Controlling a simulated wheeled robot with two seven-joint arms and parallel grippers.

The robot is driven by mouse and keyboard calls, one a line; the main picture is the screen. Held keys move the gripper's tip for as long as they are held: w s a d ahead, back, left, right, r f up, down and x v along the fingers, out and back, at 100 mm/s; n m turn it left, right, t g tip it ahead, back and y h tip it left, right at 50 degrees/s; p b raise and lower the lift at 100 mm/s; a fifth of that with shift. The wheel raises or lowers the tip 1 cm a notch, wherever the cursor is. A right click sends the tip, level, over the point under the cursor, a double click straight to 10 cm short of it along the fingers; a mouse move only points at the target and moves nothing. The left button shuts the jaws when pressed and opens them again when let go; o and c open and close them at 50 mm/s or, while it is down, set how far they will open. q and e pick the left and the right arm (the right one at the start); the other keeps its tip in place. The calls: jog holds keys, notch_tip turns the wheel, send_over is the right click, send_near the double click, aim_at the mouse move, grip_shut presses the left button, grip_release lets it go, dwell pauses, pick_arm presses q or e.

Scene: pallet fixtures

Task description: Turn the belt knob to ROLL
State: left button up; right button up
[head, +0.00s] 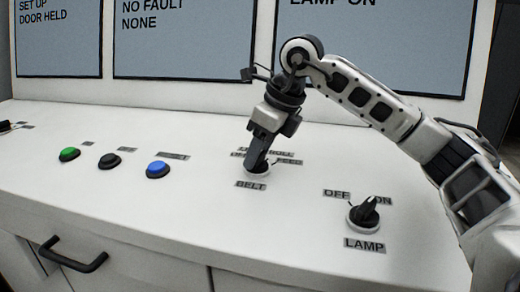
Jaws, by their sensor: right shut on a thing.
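The belt knob (257,170) sits on the sloped white panel above its BELT label (251,184). Its white base shows, but the gripper hides most of the knob and its pointer. ROLL and FEED labels (288,162) show beside it, partly covered. My right gripper (258,160) points down and is shut on the belt knob. I cannot tell which position the knob is at. My left gripper is not in view.
A lamp knob (365,212) with OFF and ON labels stands to the right, below my right arm. Green (69,154), black (109,161) and blue (157,169) buttons are at left. Screens (184,38) stand behind. A dark handle (72,255) is on the front.

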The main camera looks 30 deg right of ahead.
jog(key=shift+m, duration=0.5)
jog(key=o, duration=1)
jog(key=p+v, duration=0.1)
jog(key=v, duration=1.5)
jog(key=shift+a, duration=0.2)
